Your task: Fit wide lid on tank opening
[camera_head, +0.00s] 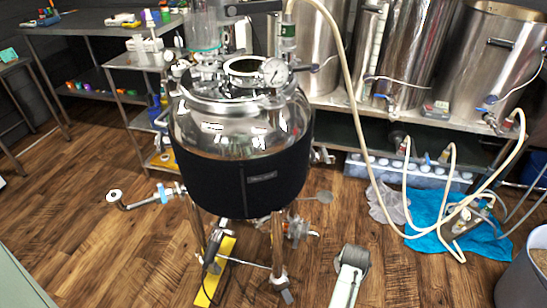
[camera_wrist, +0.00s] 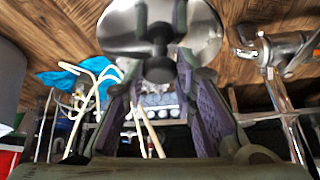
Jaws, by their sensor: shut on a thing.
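The tank (camera_head: 240,130) is a shiny steel vessel with a black band round its lower body, standing on legs left of centre in the head view. Its round opening (camera_head: 247,65) is a ring on top, with no lid seen on it. In the wrist view a wide round metal lid (camera_wrist: 205,32) lies beyond my fingertips. My gripper (camera_wrist: 159,58) is shut on the lid's dark central handle, which hides part of the disc. A tank leg (camera_wrist: 285,105) and a metal valve show at the right there.
A pressure gauge (camera_head: 276,71), glass fittings and a pale hose (camera_head: 345,60) crowd the tank top. A side pipe (camera_head: 140,200) sticks out left. Steel vessels (camera_head: 490,60) stand behind right; a blue cloth (camera_head: 430,225) lies on the floor.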

